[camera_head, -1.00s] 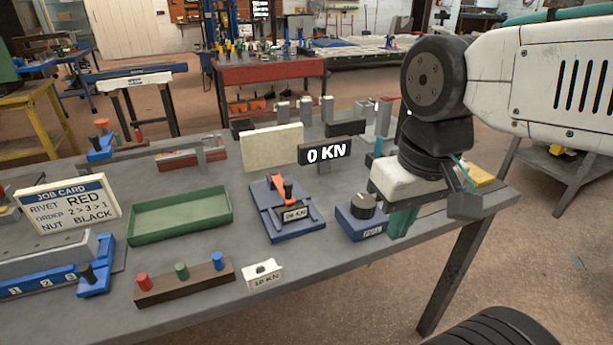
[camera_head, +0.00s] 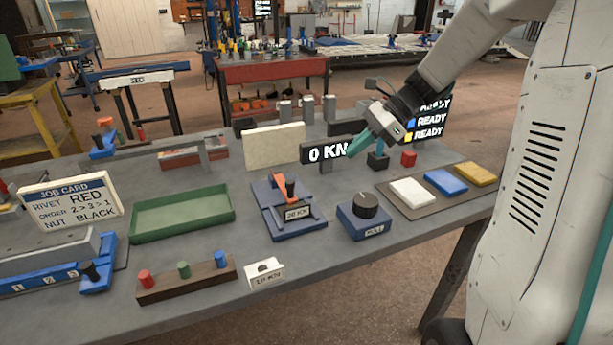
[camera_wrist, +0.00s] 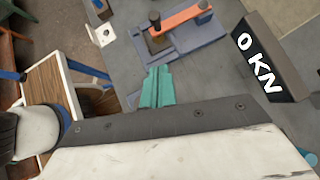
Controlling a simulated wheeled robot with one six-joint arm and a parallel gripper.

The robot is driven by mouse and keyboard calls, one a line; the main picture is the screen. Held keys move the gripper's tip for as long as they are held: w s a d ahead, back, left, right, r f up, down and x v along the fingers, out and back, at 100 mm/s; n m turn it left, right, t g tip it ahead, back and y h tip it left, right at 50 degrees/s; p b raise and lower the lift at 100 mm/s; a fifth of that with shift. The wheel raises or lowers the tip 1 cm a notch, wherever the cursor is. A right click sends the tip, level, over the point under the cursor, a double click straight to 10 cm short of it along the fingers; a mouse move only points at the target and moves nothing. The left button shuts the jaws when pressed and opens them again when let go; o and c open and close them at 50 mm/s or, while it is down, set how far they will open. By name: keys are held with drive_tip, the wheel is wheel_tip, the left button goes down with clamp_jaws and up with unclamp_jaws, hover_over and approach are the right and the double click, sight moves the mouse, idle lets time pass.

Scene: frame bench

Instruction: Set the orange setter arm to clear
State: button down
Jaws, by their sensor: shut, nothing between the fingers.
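The orange setter arm (camera_head: 279,182) sits on a blue setter base (camera_head: 289,226) near the middle of the bench, with a black knob on it and a small white label in front. In the wrist view the orange arm (camera_wrist: 181,19) lies across the base at the top. My gripper (camera_head: 358,144) is in the air behind and to the right of the setter, in front of the 0 KN display, apart from the setter. Its teal fingers (camera_wrist: 157,86) are shut and empty in the wrist view.
A blue box with a black dial (camera_head: 364,217) stands right of the setter. The 0 KN display (camera_head: 322,153) stands behind it. A green tray (camera_head: 181,211) is at left. White, blue and yellow pads (camera_head: 445,182) lie at right. A white tag (camera_head: 264,273) lies in front.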

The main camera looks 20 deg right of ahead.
drive_tip(key=x, duration=0.4)
drive_tip(key=a+r+x, duration=0.1)
drive_tip(key=x, duration=0.7)
drive_tip(key=shift+w+a+r, duration=0.15)
drive_tip(key=shift+a+r, duration=0.05)
drive_tip(key=shift+a, duration=0.2)
drive_tip(key=shift+w+a, duration=0.1)
drive_tip(key=shift+a, duration=0.35)
